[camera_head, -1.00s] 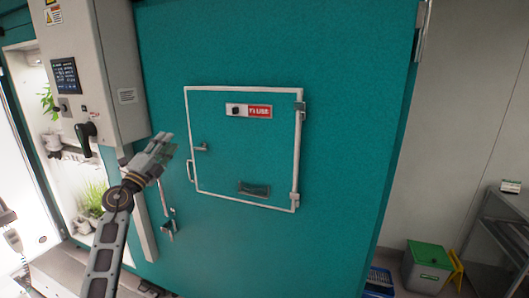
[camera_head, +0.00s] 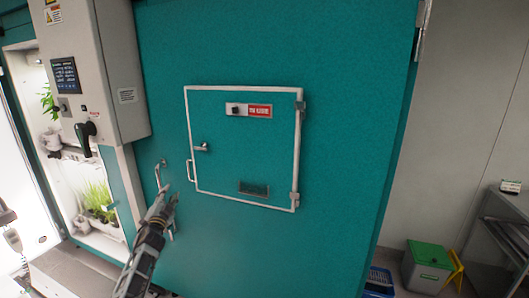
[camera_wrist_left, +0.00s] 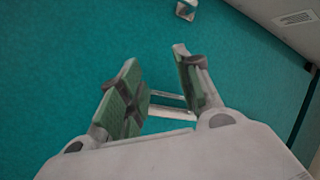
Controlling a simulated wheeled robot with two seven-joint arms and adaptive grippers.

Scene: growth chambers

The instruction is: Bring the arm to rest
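My left arm comes in from the bottom left in the head view. Its gripper (camera_head: 168,198) is in front of the teal chamber wall, below and left of a small white-framed hatch (camera_head: 243,205). In the left wrist view the two green-padded fingers (camera_wrist_left: 158,82) stand apart with nothing between them. A metal bar handle (camera_wrist_left: 172,113) shows behind the fingers there; I cannot tell how far off it is. My right gripper is not in view.
A grey control box (camera_head: 115,60) with a dark screen stands out at the upper left. Lit shelves with plants (camera_head: 98,200) are at the far left. A green-lidded bin (camera_head: 428,262) and a metal rack (camera_head: 505,225) are at the lower right.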

